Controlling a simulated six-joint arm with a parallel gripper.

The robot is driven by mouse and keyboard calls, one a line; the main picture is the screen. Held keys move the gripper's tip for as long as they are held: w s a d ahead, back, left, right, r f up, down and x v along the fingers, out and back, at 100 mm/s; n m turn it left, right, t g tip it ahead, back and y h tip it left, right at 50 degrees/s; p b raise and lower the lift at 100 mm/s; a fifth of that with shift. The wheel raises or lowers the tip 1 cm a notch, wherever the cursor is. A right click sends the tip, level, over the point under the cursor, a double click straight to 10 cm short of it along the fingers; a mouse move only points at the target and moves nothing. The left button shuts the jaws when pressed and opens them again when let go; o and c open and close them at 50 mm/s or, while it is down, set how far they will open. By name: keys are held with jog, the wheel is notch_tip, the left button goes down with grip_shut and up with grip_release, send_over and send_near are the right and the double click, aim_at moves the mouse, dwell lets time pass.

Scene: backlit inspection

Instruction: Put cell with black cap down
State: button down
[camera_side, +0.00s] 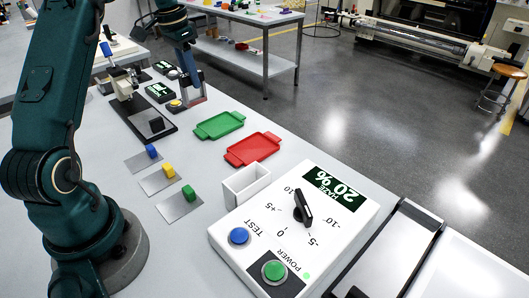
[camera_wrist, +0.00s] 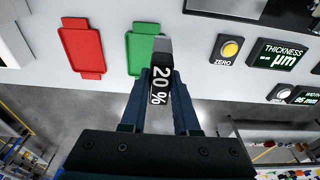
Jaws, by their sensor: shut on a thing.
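My gripper (camera_wrist: 160,95) is shut on a narrow cell (camera_wrist: 164,46). The cell has a dark grey far end and a black face marked 20 %. In the wrist view the cell's far end overlaps the green tray (camera_wrist: 143,50). In the side view my gripper (camera_side: 195,82) is at the back of the bench, beside the yellow zero button (camera_side: 176,103) and beyond the green tray (camera_side: 219,125). The cell is small there, and I cannot tell whether its lower end touches the bench.
A red tray (camera_side: 253,149) lies beside the green one. A white open box (camera_side: 246,184) and a haze meter (camera_side: 315,222) stand nearer. A thickness display (camera_side: 159,92) stands near my gripper.

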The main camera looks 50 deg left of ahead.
jog(key=shift+w+d+f, duration=0.5)
jog(key=shift+w+f, duration=0.3)
jog(key=shift+f, duration=0.45)
jog(key=shift+w+d+f, duration=0.55)
jog(key=shift+w+f, duration=0.2)
jog(key=shift+f, duration=0.45)
jog(key=shift+w+d+f, duration=0.5)
jog(key=shift+w+f, duration=0.3)
jog(key=shift+f, duration=0.45)
jog(key=shift+f, duration=0.15)
jog(key=c, duration=0.7)
grip_release()
jog(key=shift+o, duration=0.2)
